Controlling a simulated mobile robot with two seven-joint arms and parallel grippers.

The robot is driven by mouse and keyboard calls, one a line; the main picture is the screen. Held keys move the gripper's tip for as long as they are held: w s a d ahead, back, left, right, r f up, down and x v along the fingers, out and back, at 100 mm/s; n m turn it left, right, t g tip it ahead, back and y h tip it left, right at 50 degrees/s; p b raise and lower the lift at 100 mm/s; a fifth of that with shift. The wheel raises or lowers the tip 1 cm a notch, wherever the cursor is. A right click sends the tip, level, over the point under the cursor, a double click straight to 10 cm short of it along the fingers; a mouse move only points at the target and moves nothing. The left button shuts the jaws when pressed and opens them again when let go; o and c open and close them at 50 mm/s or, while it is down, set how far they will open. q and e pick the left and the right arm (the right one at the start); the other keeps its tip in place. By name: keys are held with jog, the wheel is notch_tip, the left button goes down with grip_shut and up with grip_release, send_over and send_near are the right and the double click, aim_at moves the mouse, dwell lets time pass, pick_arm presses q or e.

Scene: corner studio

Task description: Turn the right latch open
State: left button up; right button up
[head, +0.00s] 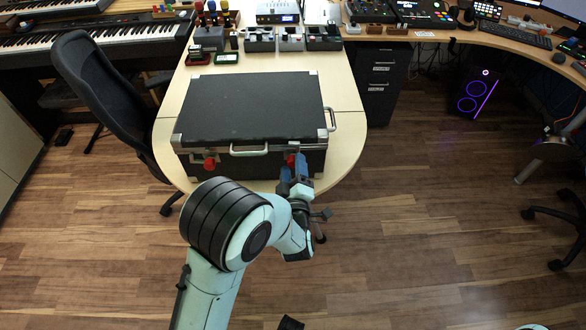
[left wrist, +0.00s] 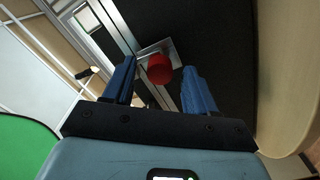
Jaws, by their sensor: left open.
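A black case (head: 250,110) with metal corners and a front handle lies shut on the wooden table. Two red latches are on its front face, the left latch (head: 210,163) and the right latch (head: 291,160). My left gripper (head: 297,170) is at the right latch, partly covering it in the head view. In the left wrist view the right latch (left wrist: 159,69) is a round red knob on a metal plate, between and just beyond the open blue fingers (left wrist: 159,88). I cannot tell if the fingers touch it.
The table (head: 345,120) has a rounded front end with bare wood right of the case. A black office chair (head: 100,90) stands close at the left. Small devices (head: 290,40) stand behind the case. The wooden floor in front is mostly clear.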

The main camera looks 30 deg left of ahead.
pick_arm(q)
jog(key=c, duration=1.1)
jog(key=shift+o, duration=0.2)
jog(key=shift+m, duration=0.3)
pick_arm(e)
jog(key=shift+r, duration=0.15)
pick_arm(q)
jog(key=m+p, duration=0.2)
jog(key=m, duration=0.1)
jog(key=shift+m, duration=0.4)
jog(key=m+p, duration=0.1)
jog(key=m, duration=0.3)
jog(key=shift+m+p, duration=0.3)
jog(key=shift+p, duration=0.05)
jog(key=m+p, duration=0.1)
jog(key=m, duration=0.2)
jog(key=shift+m+p, duration=1.05)
jog(key=shift+m, duration=1.05)
pick_arm(e)
jog(key=shift+g, duration=0.4)
jog(key=shift+s+r, duration=0.2)
jog(key=shift+r, duration=0.7)
jog(key=shift+s+r, duration=0.15)
jog(key=shift+r, duration=0.75)
jog(key=shift+s+r, duration=0.2)
jog(key=shift+r, duration=0.7)
